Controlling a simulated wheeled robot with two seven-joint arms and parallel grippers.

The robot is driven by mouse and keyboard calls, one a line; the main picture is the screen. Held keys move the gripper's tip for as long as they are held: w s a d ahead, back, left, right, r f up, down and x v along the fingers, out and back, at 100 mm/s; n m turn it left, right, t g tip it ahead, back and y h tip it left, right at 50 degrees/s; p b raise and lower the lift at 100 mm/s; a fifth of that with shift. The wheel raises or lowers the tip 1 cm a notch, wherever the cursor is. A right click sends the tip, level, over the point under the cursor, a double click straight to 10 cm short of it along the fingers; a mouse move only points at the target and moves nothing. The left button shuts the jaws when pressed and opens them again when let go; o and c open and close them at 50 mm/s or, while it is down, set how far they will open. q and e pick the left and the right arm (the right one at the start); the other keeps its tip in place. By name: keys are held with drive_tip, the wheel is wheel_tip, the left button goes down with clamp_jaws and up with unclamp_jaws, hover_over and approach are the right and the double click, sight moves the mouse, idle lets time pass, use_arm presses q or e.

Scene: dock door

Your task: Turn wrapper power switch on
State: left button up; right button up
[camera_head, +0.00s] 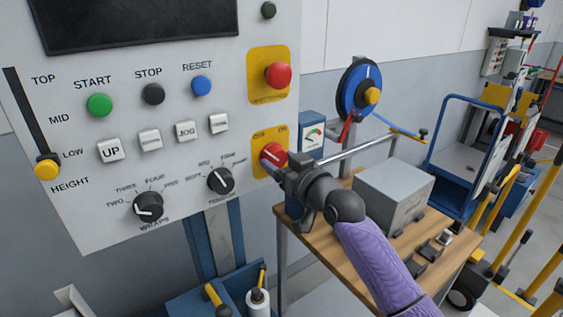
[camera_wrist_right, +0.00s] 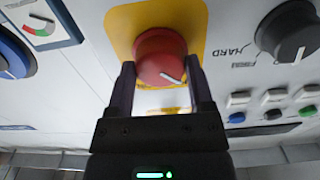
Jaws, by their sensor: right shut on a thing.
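The wrapper control panel (camera_head: 105,205) fills the left of the head view. Its red power knob (camera_head: 270,153) sits on a yellow plate (camera_head: 258,140) with OFF at the upper left and ON at the upper right. The knob's white pointer line points to the upper left, toward OFF. My right gripper (camera_head: 281,163) is at the knob from the lower right and hides part of it. In the right wrist view, its fingers stand on both sides of the red knob (camera_wrist_right: 160,57), shut on it. My left gripper is not in view.
A red emergency button (camera_head: 278,75) is just above the knob, and a black tension dial (camera_head: 220,181) is to its left. A wooden table (camera_head: 345,262) with a grey box (camera_head: 394,190) stands below and behind my right arm. A blue cart (camera_head: 462,150) is farther right.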

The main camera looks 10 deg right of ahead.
drive_tip(key=shift+r+m+p, duration=0.1)
drive_tip(key=shift+m+p, duration=0.55)
drive_tip(key=shift+m, duration=0.45)
drive_tip(key=m+p, duration=0.1)
drive_tip(key=m, duration=0.3)
drive_tip(key=shift+p, duration=0.35)
drive_tip(key=m, duration=0.3)
drive_tip(key=shift+p, duration=0.4)
drive_tip(key=m, duration=0.2)
drive_tip(key=shift+m+p, duration=0.4)
drive_tip(key=m+p, duration=0.1)
drive_tip(key=m, duration=0.3)
drive_tip(key=shift+m, duration=1.1)
